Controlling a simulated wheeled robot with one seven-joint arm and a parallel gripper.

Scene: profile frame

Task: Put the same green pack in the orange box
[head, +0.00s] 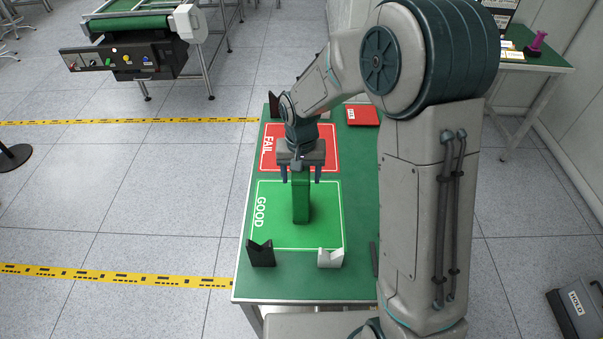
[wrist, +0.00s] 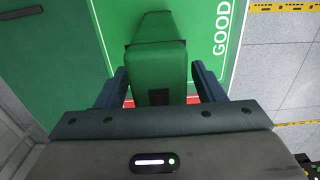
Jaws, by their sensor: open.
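The green pack (head: 301,205) stands upright on the green GOOD area (head: 267,228) of the table. It also shows in the wrist view (wrist: 158,60), between the two fingers. My gripper (head: 300,178) is over the pack's top, pointing down, with one finger on each side. I see no box that is clearly orange; a red flat box or tray (head: 363,115) lies at the table's back right.
The red FAIL area (head: 325,135) lies behind the GOOD area. Notched stands, one black (head: 261,254) and one white (head: 330,258), are at the front. A grey box marked HOLD (head: 576,312) is on the floor at right. A conveyor (head: 130,24) is at back left.

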